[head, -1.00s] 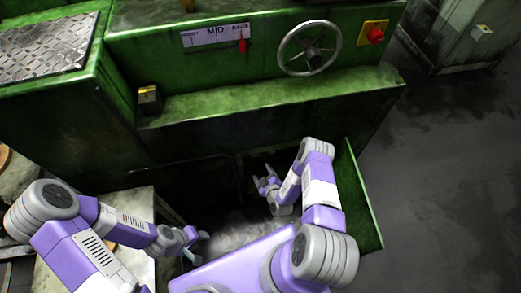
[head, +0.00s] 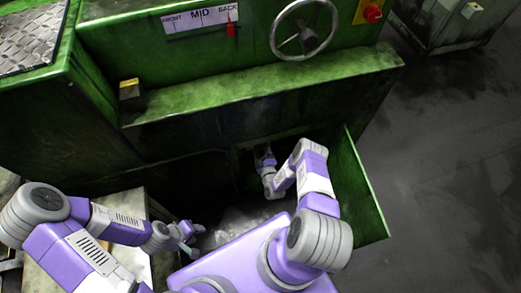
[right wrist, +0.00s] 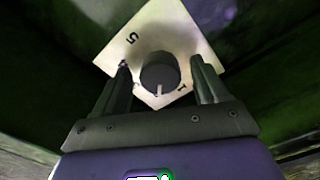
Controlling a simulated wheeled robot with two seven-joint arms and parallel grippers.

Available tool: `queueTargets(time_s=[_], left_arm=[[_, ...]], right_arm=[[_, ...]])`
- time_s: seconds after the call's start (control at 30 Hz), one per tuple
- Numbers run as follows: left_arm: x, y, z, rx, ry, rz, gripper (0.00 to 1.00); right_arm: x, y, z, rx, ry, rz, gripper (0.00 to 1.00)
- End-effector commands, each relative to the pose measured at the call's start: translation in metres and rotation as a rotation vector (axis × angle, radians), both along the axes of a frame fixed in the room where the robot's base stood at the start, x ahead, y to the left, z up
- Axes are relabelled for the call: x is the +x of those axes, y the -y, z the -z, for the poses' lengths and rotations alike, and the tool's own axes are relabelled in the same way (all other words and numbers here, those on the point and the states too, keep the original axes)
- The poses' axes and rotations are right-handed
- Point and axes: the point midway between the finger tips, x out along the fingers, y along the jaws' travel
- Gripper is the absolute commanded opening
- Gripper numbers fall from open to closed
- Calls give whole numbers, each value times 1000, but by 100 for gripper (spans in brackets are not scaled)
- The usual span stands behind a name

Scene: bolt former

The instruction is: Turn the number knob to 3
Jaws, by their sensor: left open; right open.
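The number knob (right wrist: 160,72) is a dark round knob on a pale square plate (right wrist: 160,22) in the right wrist view. Its white mark points toward the bottom of the picture. A "5" shows at the plate's upper left and a "1" at the lower right; other marks at the left are partly hidden or too small to read. My right gripper (right wrist: 161,66) is open, one finger on each side of the knob, with gaps visible. In the head view my right gripper (head: 264,157) is inside the recess, and the knob is hidden. My left gripper (head: 190,238) is open and empty at the lower left.
The green machine (head: 270,95) fills the upper middle, with a handwheel (head: 304,29), a FRONT-MID-BACK scale (head: 201,18) and a red button (head: 372,13). A green side panel (head: 362,190) stands close right of my right arm. The floor at right is clear.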

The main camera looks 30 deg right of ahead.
Motion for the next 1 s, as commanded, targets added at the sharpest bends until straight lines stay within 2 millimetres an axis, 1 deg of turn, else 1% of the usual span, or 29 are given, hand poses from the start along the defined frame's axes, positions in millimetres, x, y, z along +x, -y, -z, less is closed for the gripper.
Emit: queueTargets(time_s=[0.23,0.6,0.83,1.0], left_arm=[[0,0,0,0,0,0,43],[0,0,0,0,0,0,43],[0,0,0,0,0,0,43],[0,0,-1,0,0,0,43]], right_arm=[[1,0,-1,0,0,0,73],[1,0,-1,0,0,0,17],[1,0,0,19,5,0,17],[1,0,0,86,21,0,17]])
